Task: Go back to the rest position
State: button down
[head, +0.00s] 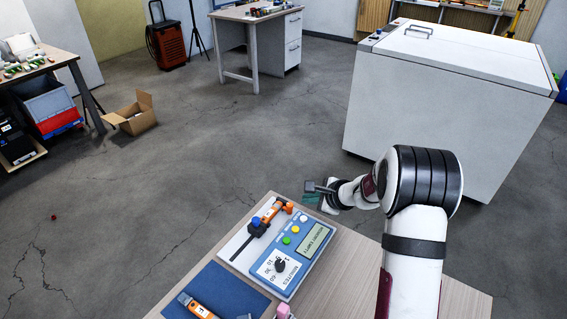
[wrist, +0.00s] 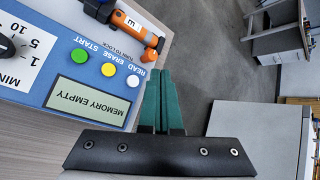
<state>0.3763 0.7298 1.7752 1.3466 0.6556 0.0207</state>
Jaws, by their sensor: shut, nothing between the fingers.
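My gripper (head: 312,193) is held in the air just past the right far edge of the wooden table (head: 352,262). In the wrist view its two green fingers (wrist: 162,103) lie side by side, shut with nothing between them. A blue and white device (head: 297,248) sits on the table, with a dial, several coloured buttons and a display reading "MEMORY EMPTY" (wrist: 88,101). An orange sensor (head: 270,212) lies in the device's far-left part, beside a dark blue clamp (head: 256,226). The fingers are apart from the device.
A blue mat (head: 232,290) with another orange sensor (head: 196,306) lies at the table's near left. A pink object (head: 284,312) shows at the bottom edge. A large white chest (head: 445,105) stands beyond my arm. An open cardboard box (head: 133,117) is on the floor. Open floor surrounds the table.

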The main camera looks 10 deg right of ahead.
jog(key=s+a+r+n+g+y, duration=0.2)
jog(key=s+a+r+n+g, duration=0.2)
jog(key=s+a+r+n, duration=0.75)
jog(key=s+n+g+h, duration=0.4)
jog(key=s, duration=2.4)
jog(key=shift+s+r, duration=0.2)
jog(key=shift+s, duration=0.1)
